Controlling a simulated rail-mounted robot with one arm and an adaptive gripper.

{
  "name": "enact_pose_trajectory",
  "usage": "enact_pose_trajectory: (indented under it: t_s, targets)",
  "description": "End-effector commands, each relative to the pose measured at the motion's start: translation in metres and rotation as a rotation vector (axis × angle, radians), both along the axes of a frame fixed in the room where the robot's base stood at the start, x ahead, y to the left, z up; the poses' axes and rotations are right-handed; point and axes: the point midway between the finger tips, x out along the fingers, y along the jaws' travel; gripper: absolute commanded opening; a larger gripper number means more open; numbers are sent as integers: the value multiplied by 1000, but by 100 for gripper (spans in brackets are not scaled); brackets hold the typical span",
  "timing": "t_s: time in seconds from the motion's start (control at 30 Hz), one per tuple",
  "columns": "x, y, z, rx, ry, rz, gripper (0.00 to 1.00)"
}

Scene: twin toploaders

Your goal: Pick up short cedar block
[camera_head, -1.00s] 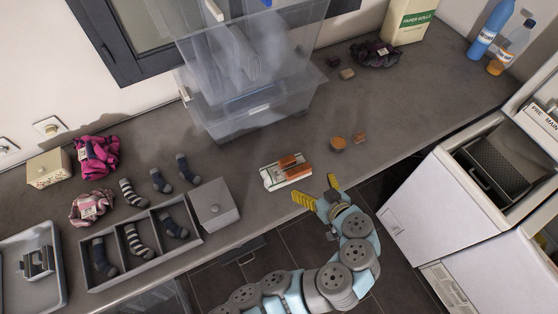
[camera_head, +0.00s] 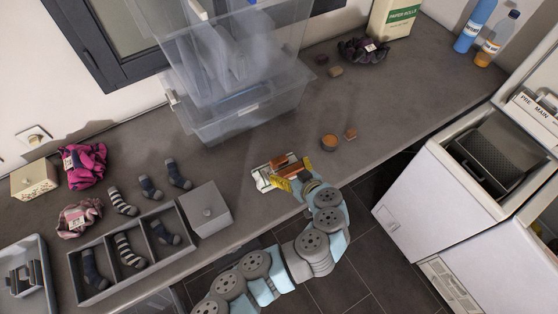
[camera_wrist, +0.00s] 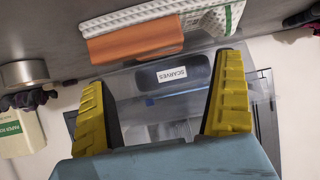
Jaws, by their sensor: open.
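Orange-brown wooden blocks (camera_head: 279,162) lie with a white holder or packet (camera_head: 262,181) near the counter's front edge; which one is the short cedar block I cannot tell. My gripper (camera_head: 295,176) is at their right front, its yellow fingers partly covering them in the head view. In the wrist view, one orange block (camera_wrist: 135,42) lies beside a white green-dotted item (camera_wrist: 232,18), beyond the open fingertips (camera_wrist: 163,72). Nothing is between the fingers.
A clear bin (camera_head: 240,112) stands behind, with a scarves label (camera_wrist: 172,75) in the wrist view. A grey lidded box (camera_head: 208,210) and sock tray (camera_head: 104,292) are left. Washers (camera_head: 425,205) stand right.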

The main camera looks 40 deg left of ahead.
Motion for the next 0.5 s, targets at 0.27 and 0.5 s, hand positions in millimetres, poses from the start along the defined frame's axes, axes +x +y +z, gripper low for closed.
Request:
enact_pose_trajectory:
  t_s: [0.27,0.5]
  targets:
    - [5,18,-9,2,1,0,97]
    - [6,22,-12,2,0,0,97]
